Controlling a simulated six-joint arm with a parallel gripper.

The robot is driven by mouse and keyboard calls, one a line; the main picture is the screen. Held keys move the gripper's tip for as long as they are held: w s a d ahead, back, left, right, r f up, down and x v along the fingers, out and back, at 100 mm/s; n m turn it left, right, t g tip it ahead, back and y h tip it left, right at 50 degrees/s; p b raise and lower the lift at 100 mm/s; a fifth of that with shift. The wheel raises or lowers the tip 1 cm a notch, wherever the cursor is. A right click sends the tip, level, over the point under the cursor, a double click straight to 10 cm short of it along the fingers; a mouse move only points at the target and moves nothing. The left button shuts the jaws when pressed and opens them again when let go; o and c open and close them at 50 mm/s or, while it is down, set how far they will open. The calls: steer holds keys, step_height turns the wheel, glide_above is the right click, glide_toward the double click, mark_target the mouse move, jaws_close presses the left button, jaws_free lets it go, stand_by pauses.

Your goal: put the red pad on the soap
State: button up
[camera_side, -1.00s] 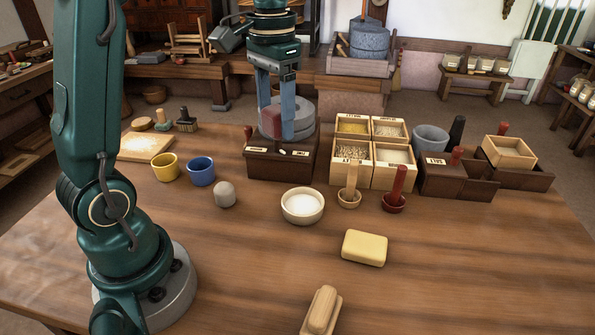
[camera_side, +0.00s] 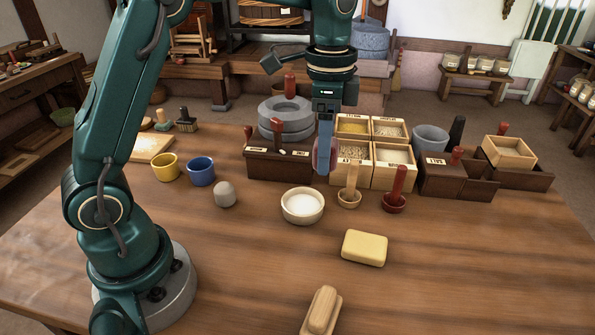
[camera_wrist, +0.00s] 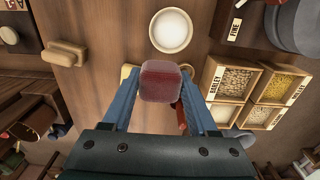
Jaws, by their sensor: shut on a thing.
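The soap (camera_side: 364,247) is a pale yellow block lying flat on the table, right of centre in the side view. My gripper (camera_wrist: 160,75) is shut on the red pad (camera_wrist: 160,84), a rounded dark red block between the fingertips in the wrist view. In the side view my gripper (camera_side: 323,172) points down, and a finger hides most of the pad (camera_side: 316,155). It is above the table, behind and left of the soap, and apart from it. A yellowish edge beside the left finger in the wrist view looks like the soap, mostly hidden.
A white bowl (camera_side: 302,206) stands in front of my gripper. Table right of the soap is clear.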

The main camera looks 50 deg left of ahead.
glide_above(366, 242)
step_height(366, 242, down, 6)
steer(key=shift+f, duration=2.1)
steer(key=shift+f, duration=0.2)
steer(key=o, duration=1.3)
steer(key=shift+o, duration=0.2)
